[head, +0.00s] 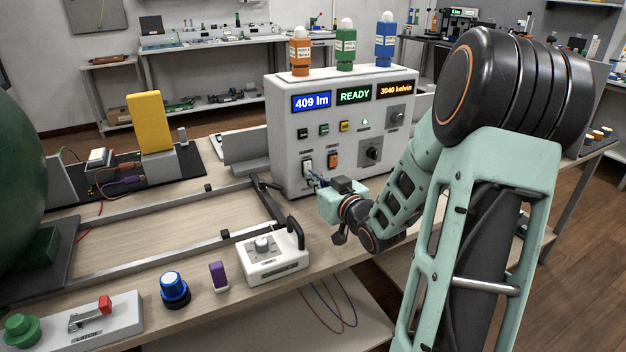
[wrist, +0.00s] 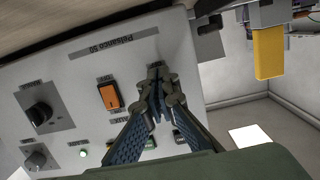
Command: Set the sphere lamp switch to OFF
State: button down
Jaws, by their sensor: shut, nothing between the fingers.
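The grey-white control box (head: 336,132) stands on the bench with its panel facing me. On the panel's lower left is a white switch (head: 307,164) with an orange rocker (head: 333,160) to its right. The orange rocker also shows in the wrist view (wrist: 110,96). I cannot read which label belongs to the sphere lamp. My gripper (head: 315,181) is shut and empty at the white switch's lower part. In the wrist view its fingertips (wrist: 157,82) cover most of that switch, so its position and any contact are hidden.
A large green sphere (head: 20,170) stands at the left. A white device with a handle (head: 265,258) sits below my gripper. A metal rail frame (head: 165,228) lies to the left.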

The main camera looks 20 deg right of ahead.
jog(key=shift+w+f+t+b, duration=0.3)
jog(key=shift+f+b, duration=0.2)
jog(key=shift+b, duration=0.55)
jog(key=shift+w+t+b, duration=0.1)
jog(key=shift+t+b, duration=0.2)
jog(key=shift+b, duration=0.55)
jog(key=shift+a+r, duration=0.1)
jog(key=shift+s+f, duration=0.25)
jog(key=shift+s, duration=0.1)
jog(key=s, duration=0.6)
jog(key=shift+s+d+r, duration=0.1)
jog(key=shift+d+r, duration=0.15)
jog(key=shift+r, duration=0.05)
jog(key=shift+s+r, duration=0.3)
jog(key=shift+s, duration=0.35)
